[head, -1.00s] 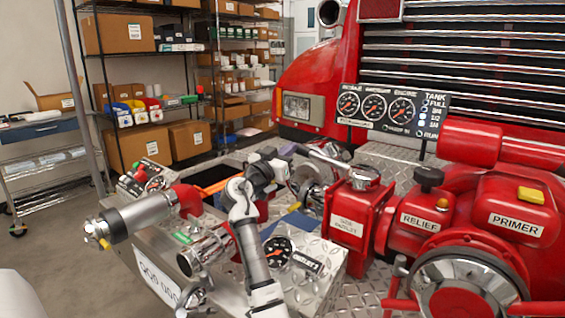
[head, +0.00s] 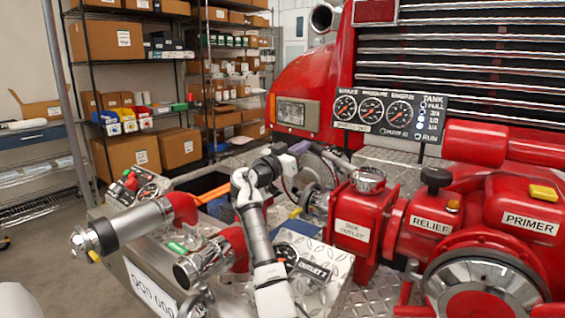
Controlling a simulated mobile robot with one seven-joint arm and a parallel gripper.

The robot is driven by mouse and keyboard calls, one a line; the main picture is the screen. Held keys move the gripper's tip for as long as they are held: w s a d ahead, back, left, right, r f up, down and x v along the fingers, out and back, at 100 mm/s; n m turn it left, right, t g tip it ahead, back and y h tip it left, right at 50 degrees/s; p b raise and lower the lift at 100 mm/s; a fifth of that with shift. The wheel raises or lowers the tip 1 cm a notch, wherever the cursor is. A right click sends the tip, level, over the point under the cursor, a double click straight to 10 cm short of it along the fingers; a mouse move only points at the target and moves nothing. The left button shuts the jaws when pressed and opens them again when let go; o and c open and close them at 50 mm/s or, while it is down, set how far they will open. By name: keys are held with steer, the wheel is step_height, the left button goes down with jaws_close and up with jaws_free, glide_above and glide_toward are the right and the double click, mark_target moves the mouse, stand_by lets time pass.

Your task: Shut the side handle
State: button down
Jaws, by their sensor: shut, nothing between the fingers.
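The red side outlet valve (head: 354,233) stands right of centre in the head view, with a label on its front and a silver cap on top. A silver bar (head: 336,160) slants up and left behind it; I cannot tell for certain that it is the side handle. My arm reaches up from the bottom centre and bends away toward the bar. My gripper (head: 305,172) is at its far end, left of the valve and close to the bar. It is shut and empty. Its fingertips are hard to make out, and I cannot tell whether they touch the bar.
A gauge panel (head: 388,114) stands behind the valve. The red relief (head: 431,222) and primer (head: 530,212) housings crowd the right. Silver pipe outlets (head: 131,226) jut out at left, and the outlet 2 box (head: 312,264) is beside my forearm. Open floor lies far left.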

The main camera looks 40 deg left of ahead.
steer(key=shift+w, duration=0.35)
stand_by(0.3)
steer(key=b+v, duration=0.1)
steer(key=v, duration=0.7)
steer(key=shift+r+b, duration=0.15)
steer(key=shift+b, duration=0.25)
